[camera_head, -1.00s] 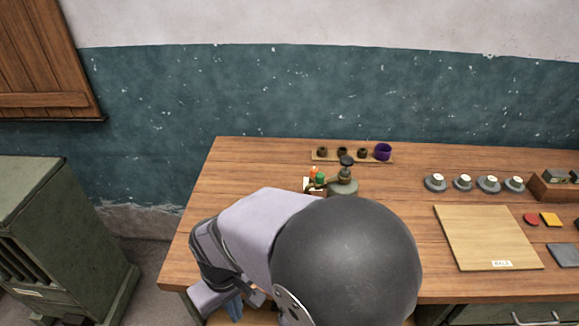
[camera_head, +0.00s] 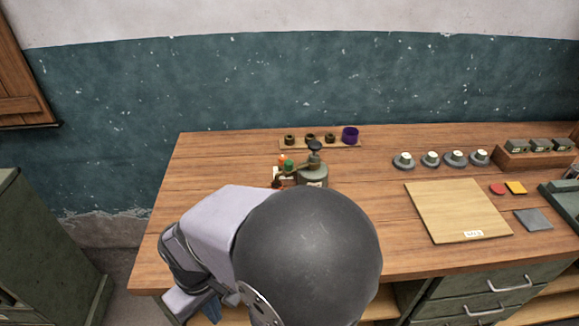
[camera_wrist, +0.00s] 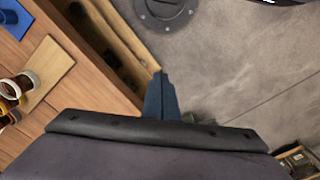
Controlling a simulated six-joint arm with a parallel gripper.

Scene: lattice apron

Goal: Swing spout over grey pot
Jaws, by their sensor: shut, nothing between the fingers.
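A squat grey-green dispenser (camera_head: 312,174) with a dark knob on top stands near the back of the wooden table. A spout-like arm (camera_head: 297,167) seems to reach left from it, over small orange and green items (camera_head: 288,165); which pot lies under its tip is too small to tell. I cannot pick out a grey pot for sure; my arm hides part of the table in front of the dispenser. My gripper (camera_wrist: 159,78) is shut and empty, pointing at the floor beyond the table's edge in the wrist view. A bit of its blue shows low in the head view (camera_head: 211,310).
A wooden strip (camera_head: 270,145) at the back holds small dark pots and a purple cup (camera_head: 350,135). Several grey discs with pale tops (camera_head: 430,159) stand right of it. A pale board (camera_head: 455,208) lies at right.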

